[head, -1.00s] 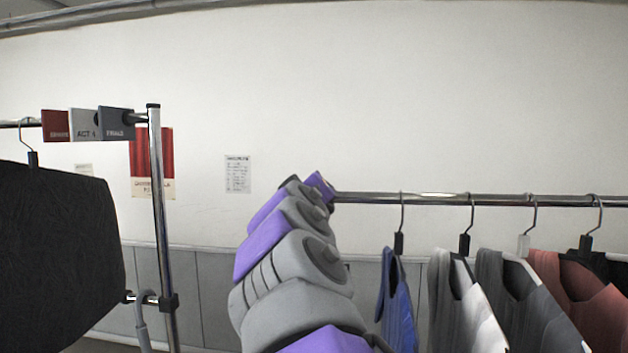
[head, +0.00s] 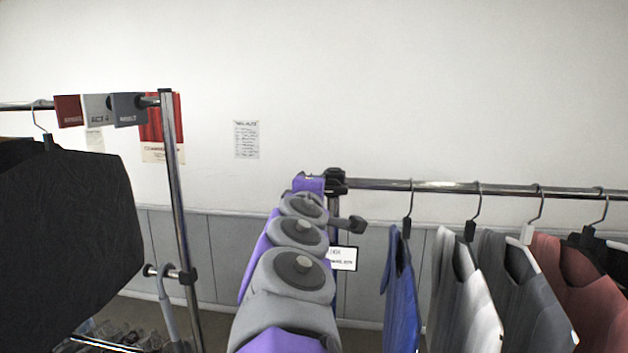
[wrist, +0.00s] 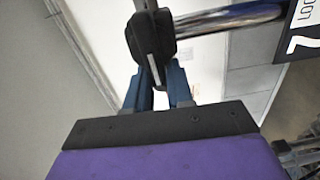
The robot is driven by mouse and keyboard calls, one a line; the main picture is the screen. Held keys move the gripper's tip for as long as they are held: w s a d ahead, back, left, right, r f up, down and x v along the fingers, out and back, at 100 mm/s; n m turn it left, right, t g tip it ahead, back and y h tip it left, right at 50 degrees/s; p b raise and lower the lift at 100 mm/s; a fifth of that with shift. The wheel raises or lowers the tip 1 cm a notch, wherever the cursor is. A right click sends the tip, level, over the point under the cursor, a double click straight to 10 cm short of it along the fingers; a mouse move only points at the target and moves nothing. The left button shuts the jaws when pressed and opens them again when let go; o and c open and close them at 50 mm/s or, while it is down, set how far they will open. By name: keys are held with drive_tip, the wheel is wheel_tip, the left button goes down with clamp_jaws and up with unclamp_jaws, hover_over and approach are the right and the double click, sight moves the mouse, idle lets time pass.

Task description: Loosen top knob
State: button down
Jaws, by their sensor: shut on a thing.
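In the wrist view, the blue-grey fingers of my gripper (wrist: 161,82) are closed around the lower end of a black knob (wrist: 148,38), which sits at the end of a chrome rail. In the head view, my arm reaches out to the left end of the right-hand rack, where a black fitting (head: 336,178) joins the chrome rail (head: 450,186) to an upright. My fingertips are hidden behind my arm there. A dark knob-like piece (head: 352,225) shows lower down beside my arm; I cannot tell what it belongs to.
Several garments, including a blue one (head: 402,300), hang on the rail to the right. A white sign with a black frame (head: 343,258) hangs below the fitting. Another rack (head: 175,200) with a black garment (head: 65,235) stands at left.

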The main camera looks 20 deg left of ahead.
drive_tip(key=shift+w+d+f+n, duration=0.2)
drive_tip(key=shift+d+f+n, duration=0.1)
drive_tip(key=shift+f, duration=0.1)
drive_tip(key=c, duration=1.2)
unclamp_jaws()
drive_tip(key=o, duration=0.3)
drive_tip(key=shift+d+r, duration=0.15)
drive_tip(key=shift+d, duration=0.05)
drive_tip(key=shift+o, duration=0.4)
drive_tip(key=shift+w+d+r, duration=0.1)
drive_tip(key=shift+w+d, duration=0.05)
drive_tip(key=shift+d, duration=0.1)
drive_tip(key=shift+a, duration=0.2)
